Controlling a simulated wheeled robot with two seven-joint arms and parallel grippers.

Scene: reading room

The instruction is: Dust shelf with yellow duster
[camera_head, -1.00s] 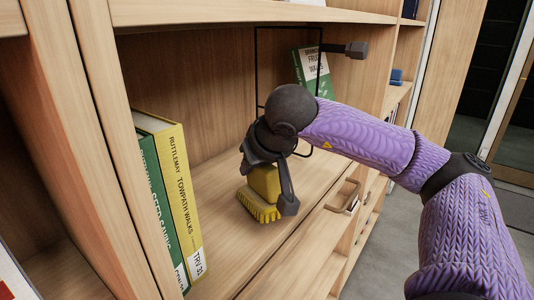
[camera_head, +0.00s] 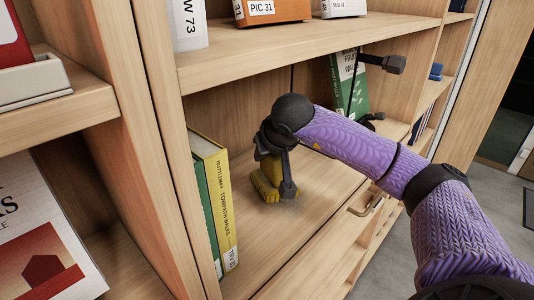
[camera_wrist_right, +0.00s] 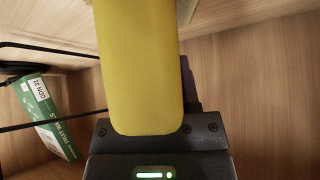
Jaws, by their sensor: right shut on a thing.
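The yellow duster (camera_head: 267,184) is held by my right gripper (camera_head: 277,178), which is shut on it. Its bristled end is down at the surface of the shelf (camera_head: 310,208); I cannot tell whether it touches. In the right wrist view the duster's yellow body (camera_wrist_right: 140,65) fills the middle, rising from between the jaws, whose tips are hidden behind it. My left gripper is not in view.
A yellow book (camera_head: 222,205) and a green book (camera_head: 205,205) stand at the shelf's left end. A green book (camera_head: 347,88) leans at the far right, by a thin black frame (camera_wrist_right: 50,128). The shelf above (camera_head: 330,48) limits height.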

